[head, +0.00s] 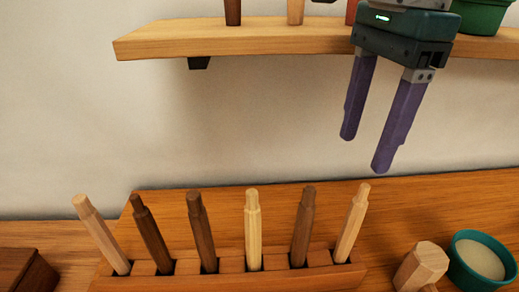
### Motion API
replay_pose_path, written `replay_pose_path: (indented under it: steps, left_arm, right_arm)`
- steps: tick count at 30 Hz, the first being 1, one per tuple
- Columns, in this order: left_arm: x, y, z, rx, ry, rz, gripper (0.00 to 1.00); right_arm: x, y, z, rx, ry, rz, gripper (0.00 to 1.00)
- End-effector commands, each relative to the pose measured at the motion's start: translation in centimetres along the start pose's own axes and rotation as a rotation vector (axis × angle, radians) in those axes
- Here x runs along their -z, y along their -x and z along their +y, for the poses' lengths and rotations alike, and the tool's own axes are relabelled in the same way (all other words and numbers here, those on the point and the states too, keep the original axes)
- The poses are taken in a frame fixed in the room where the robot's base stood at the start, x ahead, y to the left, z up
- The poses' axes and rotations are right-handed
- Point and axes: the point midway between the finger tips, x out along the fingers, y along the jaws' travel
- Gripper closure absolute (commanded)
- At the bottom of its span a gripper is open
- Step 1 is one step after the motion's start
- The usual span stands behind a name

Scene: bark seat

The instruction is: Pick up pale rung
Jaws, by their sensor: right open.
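Several wooden rungs stand in a slotted wooden rack (330,278) on the table. The palest is a yellowish rung (253,232) near the middle, upright with its lower end in a slot. Two light tan rungs stand at the rack's ends, one at the left (100,235) and one at the right (352,222), both leaning outward. Dark brown rungs stand between them. My right gripper (365,155) is open and empty, with purple fingers pointing down, above and to the right of the palest rung. My left gripper is out of view.
A wooden shelf (230,42) on the wall holds upright pieces and a green pot (480,14). At lower right are a faceted wooden block (421,265) and a teal bowl (481,257) with pale contents. A dark wooden box (24,271) sits at lower left.

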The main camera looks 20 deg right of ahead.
Motion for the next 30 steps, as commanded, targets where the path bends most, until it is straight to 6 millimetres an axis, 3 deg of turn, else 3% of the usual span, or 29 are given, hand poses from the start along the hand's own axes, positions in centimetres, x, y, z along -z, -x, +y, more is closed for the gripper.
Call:
replay_pose_path:
  steps: [3,14,21,30]
  left_arm:
    - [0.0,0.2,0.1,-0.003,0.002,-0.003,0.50]
    - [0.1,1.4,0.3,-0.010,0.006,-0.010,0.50]
    - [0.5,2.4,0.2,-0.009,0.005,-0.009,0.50]
    - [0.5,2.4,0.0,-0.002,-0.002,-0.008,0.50]
  right_arm:
    - [1.2,-1.0,0.0,-0.005,-0.006,0.046,0.37]
    - [1.4,-5.2,0.3,-0.007,-0.004,0.041,0.37]
    - [1.7,-8.9,0.6,-0.006,-0.006,0.039,0.37]
    - [1.8,-9.8,0.6,-0.003,-0.004,0.039,0.37]
